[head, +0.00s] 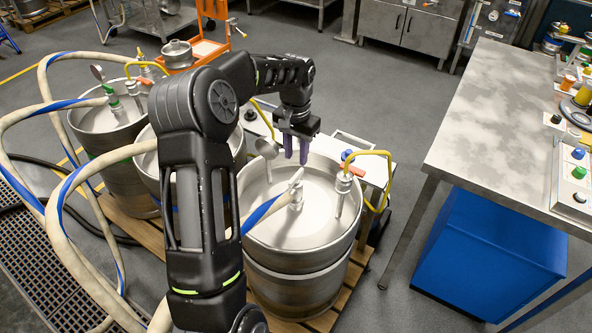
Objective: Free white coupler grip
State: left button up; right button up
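My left gripper (296,157) points down just above the upper end of this grip. Its two purple fingers stand apart with a gap between them, and nothing shows between them. I cannot tell whether a fingertip touches the grip. My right gripper is out of view.
A green-marked coupler (115,102) is on the far left keg (100,120). A steel table (500,110) and blue bin (487,255) stand right. Open floor lies between.

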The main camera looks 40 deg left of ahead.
aim_at(296, 175)
pick_arm(q)
jog(key=shift+f+p, duration=0.55)
jog(key=shift+f, duration=3.4)
jog(key=shift+c, duration=0.4)
grip_shut()
